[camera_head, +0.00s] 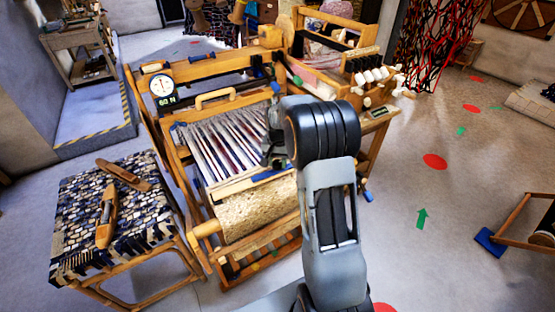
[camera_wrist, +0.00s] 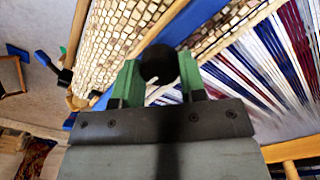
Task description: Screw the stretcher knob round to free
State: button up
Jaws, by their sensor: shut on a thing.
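The stretcher knob (camera_wrist: 158,66) is a round black knob with a white mark, seen in the wrist view at the blue stretcher bar. My gripper (camera_wrist: 160,80) has its two green fingers on either side of the knob and is shut on it. The blue stretcher bar (camera_wrist: 165,38) runs slantwise across the cloth, and it also shows in the head view (camera_head: 270,173). The woven cloth (camera_wrist: 115,40) lies on one side of it, the striped warp threads (camera_wrist: 268,65) on the other. In the head view my arm hides the knob and most of my gripper.
The wooden loom (camera_head: 180,140) fills the middle, with a dial gauge (camera_head: 162,86) on its left post. A woven-seat stool (camera_head: 75,215) holds two wooden shuttles (camera_head: 107,215). White spools (camera_head: 372,76) stand at the loom's right.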

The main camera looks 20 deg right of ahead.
aim_at(277, 162)
jog(key=n+p, duration=0.1)
jog(key=n, duration=0.4)
jog(key=shift+n, duration=0.3)
jog(key=n, duration=0.4)
jog(key=shift+n+p, duration=0.3)
jog(key=shift+n, duration=0.1)
dwell(0.6)
jog(key=o, duration=0.9)
jog(key=shift+o, duration=0.2)
notch_tip(277, 162, up, 14)
jog(key=p, duration=0.1)
jog(key=shift+f, duration=0.1)
